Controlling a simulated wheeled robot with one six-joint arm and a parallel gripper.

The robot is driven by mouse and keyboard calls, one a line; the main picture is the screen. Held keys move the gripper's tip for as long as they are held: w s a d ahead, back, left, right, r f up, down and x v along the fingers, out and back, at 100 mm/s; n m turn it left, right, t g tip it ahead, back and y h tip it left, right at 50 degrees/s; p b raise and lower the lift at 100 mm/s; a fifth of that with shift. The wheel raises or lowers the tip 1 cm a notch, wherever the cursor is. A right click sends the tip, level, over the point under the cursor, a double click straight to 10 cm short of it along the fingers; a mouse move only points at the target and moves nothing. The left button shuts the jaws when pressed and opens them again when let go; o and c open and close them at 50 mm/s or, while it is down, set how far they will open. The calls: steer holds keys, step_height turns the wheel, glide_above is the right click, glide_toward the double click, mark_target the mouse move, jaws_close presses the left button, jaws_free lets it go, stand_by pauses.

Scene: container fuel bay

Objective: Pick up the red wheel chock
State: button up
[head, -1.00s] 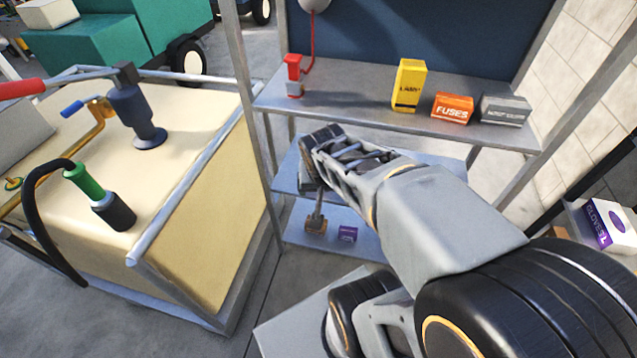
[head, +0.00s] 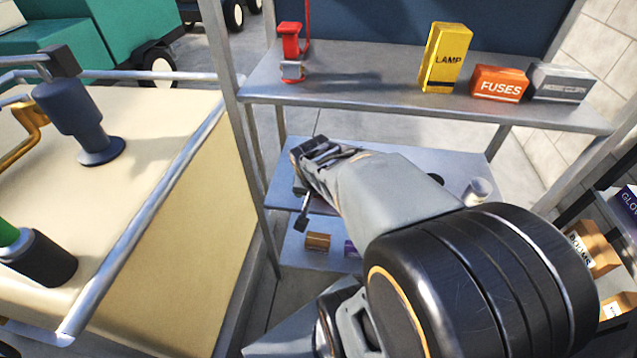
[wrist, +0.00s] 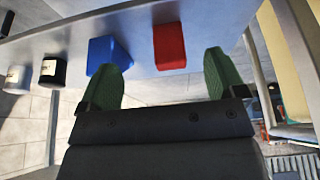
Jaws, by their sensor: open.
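The red wheel chock shows in the wrist view as a red block (wrist: 169,46) on a grey shelf, ahead of the gap between my fingers and nearer the right finger. My gripper (wrist: 164,72) is open and empty, with its two green fingers apart and not around the block. In the head view my gripper (head: 302,205) is at the left end of the middle shelf (head: 375,135), below the top shelf. My arm hides much of that shelf, and I cannot make out the red block there.
A blue block (wrist: 105,52) stands beside the red one, by the left finger. A black can (wrist: 53,70) and a white can (wrist: 15,77) are farther left. The top shelf (head: 350,100) holds a yellow lamp box (head: 445,58) and an orange fuses box (head: 499,84). A metal upright (head: 222,75) stands left.

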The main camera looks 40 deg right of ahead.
steer(key=w+d+f+b, duration=0.1)
steer(key=w+d, duration=0.1)
steer(key=w, duration=0.1)
steer(key=w+d+f+b, duration=0.1)
steer(key=w+d+b, duration=0.1)
steer(key=w+d, duration=0.1)
steer(key=w+d+f+b, duration=0.1)
steer(key=w+d, duration=0.2)
steer(key=shift+f, duration=0.15)
steer(key=b+x, duration=0.2)
steer(key=x, duration=0.3)
steer(key=shift+w, duration=0.1)
steer(key=shift+c, duration=0.3)
steer(key=c, duration=1.2)
